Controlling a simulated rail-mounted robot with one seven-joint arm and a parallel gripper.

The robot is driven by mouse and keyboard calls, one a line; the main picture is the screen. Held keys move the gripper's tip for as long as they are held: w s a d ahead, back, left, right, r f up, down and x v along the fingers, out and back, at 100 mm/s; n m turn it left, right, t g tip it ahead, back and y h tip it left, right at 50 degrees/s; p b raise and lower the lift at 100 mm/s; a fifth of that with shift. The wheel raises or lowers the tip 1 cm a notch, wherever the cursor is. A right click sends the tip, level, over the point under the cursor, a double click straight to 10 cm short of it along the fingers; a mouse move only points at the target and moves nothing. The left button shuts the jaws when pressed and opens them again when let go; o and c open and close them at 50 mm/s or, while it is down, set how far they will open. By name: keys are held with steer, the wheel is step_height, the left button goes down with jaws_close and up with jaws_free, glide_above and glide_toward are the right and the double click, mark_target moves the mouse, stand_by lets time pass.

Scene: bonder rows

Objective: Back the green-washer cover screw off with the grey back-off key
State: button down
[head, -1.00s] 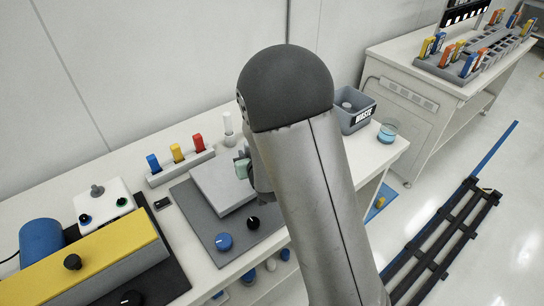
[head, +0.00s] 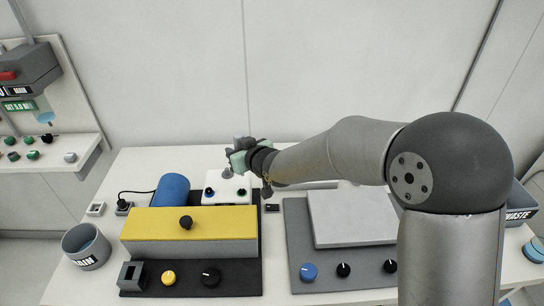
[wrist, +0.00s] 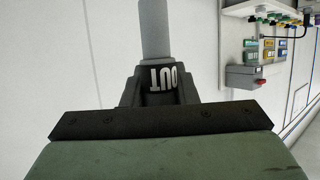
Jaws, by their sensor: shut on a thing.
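My gripper (head: 246,156) has pale green pads and is shut on the grey back-off key (head: 239,143). In the head view my gripper is above and just behind a small white box (head: 229,189). A grey post (head: 227,174) stands on that box. A dark screw head with a blue washer (head: 210,191) is on its left, and another dark screw head (head: 241,191) is on its right; its washer colour is too small to tell.
A yellow-topped block (head: 190,222) lies in front of the white box, with a blue cylinder (head: 172,190) to its left. A grey bin (head: 86,246) is at the left. A plate (head: 352,217) on a grey mat lies to the right, under my arm.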

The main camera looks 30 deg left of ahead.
steer(key=shift+s+a+r, duration=0.25)
steer(key=shift+a+r, duration=0.05)
steer(key=shift+a, duration=0.1)
steer(key=shift+f+b, duration=0.15)
steer(key=shift+b, duration=0.35)
step_height(320, 180, down, 6)
steer(key=b, duration=0.6)
steer(key=shift+f, duration=0.1)
steer(key=shift+s+d+f+b, duration=0.15)
steer(key=shift+f+b, duration=0.4)
steer(key=shift+b, duration=0.7)
stand_by(1.6)
steer(key=shift+r+b, duration=0.2)
steer(key=shift+b, duration=0.35)
stand_by(1.6)
step_height(320, 180, up, 6)
steer(key=p, duration=0.4)
stand_by(0.5)
